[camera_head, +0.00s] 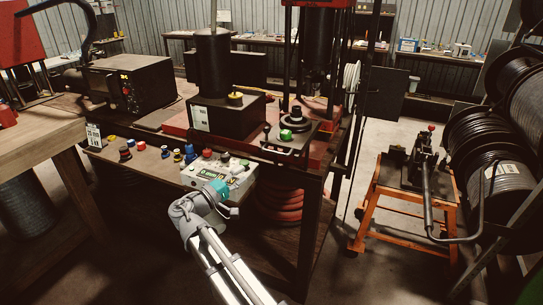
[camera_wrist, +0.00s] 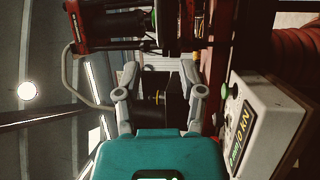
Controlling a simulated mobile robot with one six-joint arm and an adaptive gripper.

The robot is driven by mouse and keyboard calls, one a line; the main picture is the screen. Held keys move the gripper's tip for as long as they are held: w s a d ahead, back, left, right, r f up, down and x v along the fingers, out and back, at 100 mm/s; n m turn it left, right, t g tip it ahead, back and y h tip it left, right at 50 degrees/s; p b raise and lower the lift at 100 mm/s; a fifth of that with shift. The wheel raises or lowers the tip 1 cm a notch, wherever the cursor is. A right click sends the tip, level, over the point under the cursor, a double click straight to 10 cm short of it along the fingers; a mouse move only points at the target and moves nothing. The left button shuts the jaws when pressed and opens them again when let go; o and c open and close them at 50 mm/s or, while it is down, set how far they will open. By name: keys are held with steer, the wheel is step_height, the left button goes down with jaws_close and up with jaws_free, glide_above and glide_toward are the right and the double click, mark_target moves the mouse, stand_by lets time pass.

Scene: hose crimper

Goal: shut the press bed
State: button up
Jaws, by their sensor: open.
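The press stands at the back of the bench, with a red frame and a dark cylinder (camera_head: 320,45). In front of it, a dark slab with a bar handle, which looks like the press bed (camera_head: 284,152), sits near the bench's front edge and carries a black round part and a green one. How far it is drawn out I cannot tell. My gripper (camera_wrist: 160,95) is open and empty, with its two grey fingers apart. It is in front of the bench by the control box, apart from the bed. Its fingertips are hard to see in the head view.
A control box (camera_head: 218,172) with a green display is on the bench front, close to my gripper; it also shows in the wrist view (camera_wrist: 265,130). A black block with a tall cylinder (camera_head: 225,115) stands left of the bed. An orange stand (camera_head: 405,190) is at right.

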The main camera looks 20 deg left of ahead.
mark_target(274, 152)
steer(key=shift+w, duration=0.1)
stand_by(0.4)
steer(key=shift+p+x, duration=1.15)
steer(key=shift+x, duration=5.65)
steer(key=shift+d, duration=0.1)
steer(key=shift+c, duration=0.2)
jaws_close()
